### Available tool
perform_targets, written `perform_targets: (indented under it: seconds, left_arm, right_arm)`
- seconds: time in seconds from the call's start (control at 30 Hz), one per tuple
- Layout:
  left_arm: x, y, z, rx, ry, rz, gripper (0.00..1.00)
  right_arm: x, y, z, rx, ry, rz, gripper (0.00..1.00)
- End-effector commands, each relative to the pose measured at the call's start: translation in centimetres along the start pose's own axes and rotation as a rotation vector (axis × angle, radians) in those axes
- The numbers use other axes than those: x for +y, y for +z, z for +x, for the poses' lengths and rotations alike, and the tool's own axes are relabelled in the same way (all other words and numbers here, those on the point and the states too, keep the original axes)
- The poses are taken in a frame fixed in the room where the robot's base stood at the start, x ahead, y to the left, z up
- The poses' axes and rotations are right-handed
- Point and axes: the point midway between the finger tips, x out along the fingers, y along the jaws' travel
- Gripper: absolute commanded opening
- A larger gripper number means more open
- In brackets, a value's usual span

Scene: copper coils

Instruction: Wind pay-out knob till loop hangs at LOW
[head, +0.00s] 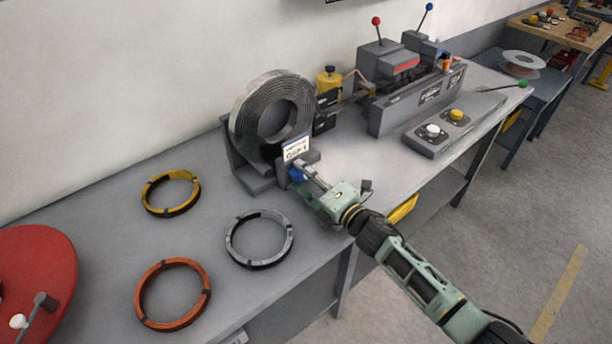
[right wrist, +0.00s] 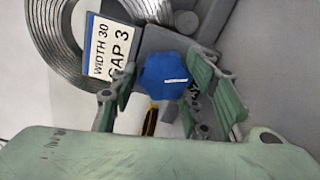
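A blue knob (right wrist: 165,76) with a white mark sits on the front of the grey coil stand (head: 252,182). In the head view the knob (head: 297,174) is partly hidden by my right gripper (head: 303,178). In the right wrist view my right gripper (right wrist: 158,84) is open, with one finger on each side of the knob. A gap shows on the left; I cannot tell if the right finger touches it. A grey strip coil (head: 250,112) stands upright in the stand. I cannot make out a hanging loop or a LOW mark. My left gripper is out of view.
A card (right wrist: 109,48) reading "WIDTH 30 GAP 3" is beside the knob. Yellow (head: 171,193), orange (head: 172,294) and grey (head: 259,238) rings lie on the bench, with a red reel (head: 40,270) at left. A grey machine (head: 415,98) and button box (head: 440,136) stand at right.

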Motion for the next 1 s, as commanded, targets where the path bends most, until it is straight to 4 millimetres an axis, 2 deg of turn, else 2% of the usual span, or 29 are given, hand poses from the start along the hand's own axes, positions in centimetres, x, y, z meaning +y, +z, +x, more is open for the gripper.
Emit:
perform_targets:
  seconds: [0.13, 0.5, 0.67, 0.8, 1.0]
  left_arm:
    - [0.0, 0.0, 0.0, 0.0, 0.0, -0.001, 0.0]
    - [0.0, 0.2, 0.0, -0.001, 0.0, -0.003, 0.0]
    - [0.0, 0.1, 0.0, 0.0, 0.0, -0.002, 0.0]
    - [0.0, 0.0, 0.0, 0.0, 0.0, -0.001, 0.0]
    - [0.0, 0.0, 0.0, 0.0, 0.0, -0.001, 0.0]
  right_arm:
    - [0.2, 0.2, 0.1, -0.002, 0.003, -0.001, 0.55]
    - [-0.2, 0.1, -0.7, -0.002, -0.003, -0.001, 0.55]
    - [-0.2, 0.0, -3.3, -0.001, -0.005, -0.002, 0.55]
    - [-0.2, 0.0, -6.4, -0.001, -0.004, -0.002, 0.55]
    - [-0.1, 0.1, -10.1, -0.002, -0.002, 0.0, 0.55]
